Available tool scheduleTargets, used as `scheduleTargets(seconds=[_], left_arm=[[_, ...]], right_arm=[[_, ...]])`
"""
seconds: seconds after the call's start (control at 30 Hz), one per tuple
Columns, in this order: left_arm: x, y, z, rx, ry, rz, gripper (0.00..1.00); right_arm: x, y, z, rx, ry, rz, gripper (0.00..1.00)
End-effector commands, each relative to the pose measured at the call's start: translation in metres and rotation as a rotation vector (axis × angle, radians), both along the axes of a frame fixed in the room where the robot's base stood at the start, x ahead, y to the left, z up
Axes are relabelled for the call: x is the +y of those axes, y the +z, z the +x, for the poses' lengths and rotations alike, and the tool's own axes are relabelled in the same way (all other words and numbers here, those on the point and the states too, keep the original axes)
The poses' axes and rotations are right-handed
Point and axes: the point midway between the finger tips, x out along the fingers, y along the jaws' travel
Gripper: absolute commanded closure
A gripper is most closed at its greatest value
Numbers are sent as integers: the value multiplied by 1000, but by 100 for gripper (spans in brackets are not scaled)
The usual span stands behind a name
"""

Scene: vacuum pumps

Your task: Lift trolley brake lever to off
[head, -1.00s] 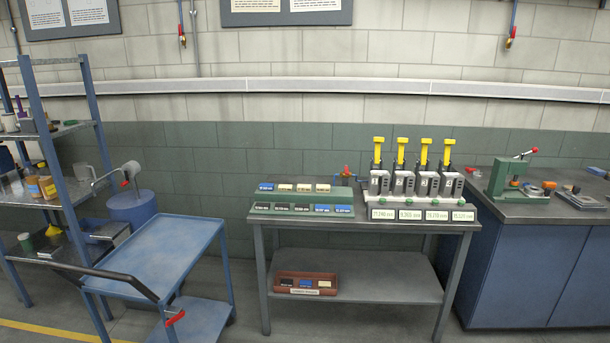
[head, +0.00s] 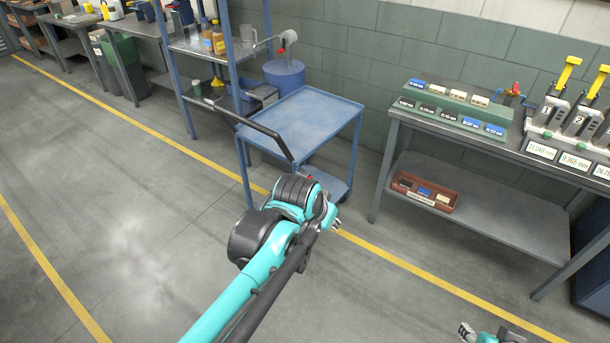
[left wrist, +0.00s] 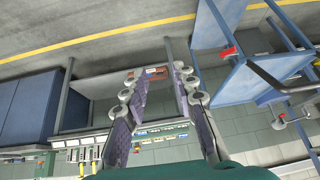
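The blue trolley (head: 300,118) stands left of the grey bench in the head view, with its dark push handle toward me. Its red brake lever (left wrist: 229,52) shows in the left wrist view, right of the fingers and apart from them. In the head view my arm hides most or all of the lever. My left gripper (left wrist: 156,80) is open and empty, its two fingers spread in the left wrist view. In the head view it is mostly behind my wrist, to the right of the trolley's near end. My right gripper (head: 487,335) is partly cut off at the bottom edge.
A blue drum (head: 284,75) and shelving stand behind and left of the trolley. The floor (head: 120,220) at left is clear.

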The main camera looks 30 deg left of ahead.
Motion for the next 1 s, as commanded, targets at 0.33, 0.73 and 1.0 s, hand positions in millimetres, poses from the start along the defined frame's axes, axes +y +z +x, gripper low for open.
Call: scheduleTargets(seconds=[0.33, 0.73, 1.0], left_arm=[[82, -4, 140, 82, -34, 12, 72], [206, -111, 247, 148, -96, -1, 72], [246, -166, 263, 164, -123, -9, 72]], right_arm=[[0, 21, 0, 0, 0, 0, 60], [0, 42, 0, 0, 0, 0, 60], [0, 47, 0, 0, 0, 0, 60]])
